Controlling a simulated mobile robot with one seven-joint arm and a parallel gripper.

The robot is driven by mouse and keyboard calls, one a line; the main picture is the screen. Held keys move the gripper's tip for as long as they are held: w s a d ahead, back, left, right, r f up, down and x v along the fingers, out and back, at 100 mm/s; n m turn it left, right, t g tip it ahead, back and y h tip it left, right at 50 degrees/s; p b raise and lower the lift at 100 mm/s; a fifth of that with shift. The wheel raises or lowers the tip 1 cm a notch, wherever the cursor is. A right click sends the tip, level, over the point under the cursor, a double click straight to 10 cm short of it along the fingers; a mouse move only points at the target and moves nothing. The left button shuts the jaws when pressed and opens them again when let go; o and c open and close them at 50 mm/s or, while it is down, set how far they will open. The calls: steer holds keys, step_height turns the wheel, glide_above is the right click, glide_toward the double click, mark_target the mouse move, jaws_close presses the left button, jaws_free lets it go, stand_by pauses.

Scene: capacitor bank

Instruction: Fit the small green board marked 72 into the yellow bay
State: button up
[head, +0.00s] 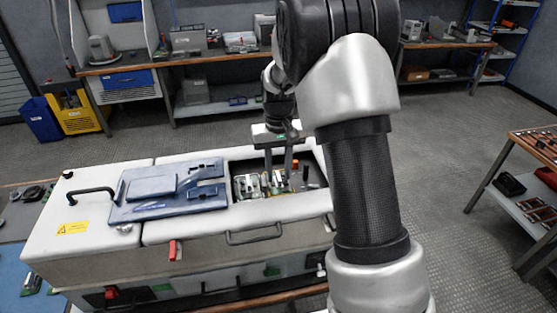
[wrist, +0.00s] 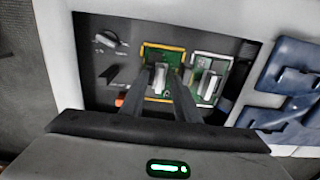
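In the wrist view a green board (wrist: 150,88) with a pale upright grip lies within the yellow bay's outline (wrist: 163,46). Its number is not readable, and I cannot tell how deep it sits. My gripper (wrist: 163,72) is over it, one finger on each side of the pale grip. I cannot tell whether the fingers press on the grip or stand just apart from it. The fingers hide parts of the board and bay. In the head view my gripper (head: 279,172) reaches down into the cabinet's open compartment.
A second green board (wrist: 205,84) with a pale grip sits in a white-outlined bay to the right. A blue panel (head: 160,190) lies on the grey cabinet (head: 200,235) beside the opening. Workbenches stand farther off.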

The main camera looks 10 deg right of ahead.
step_height(320, 180, up, 17)
steer(key=s+r+t, duration=0.2)
steer(key=s+r, duration=0.5)
steer(key=s, duration=0.4)
steer(key=s+f+t, duration=0.1)
steer(key=s+f, duration=0.1)
steer(key=s, duration=0.6)
steer(key=s+f+t, duration=0.1)
steer(key=s+t, duration=0.1)
steer(key=s, duration=0.6)
steer(key=shift+f+t, duration=0.3)
steer(key=shift+f, duration=0.1)
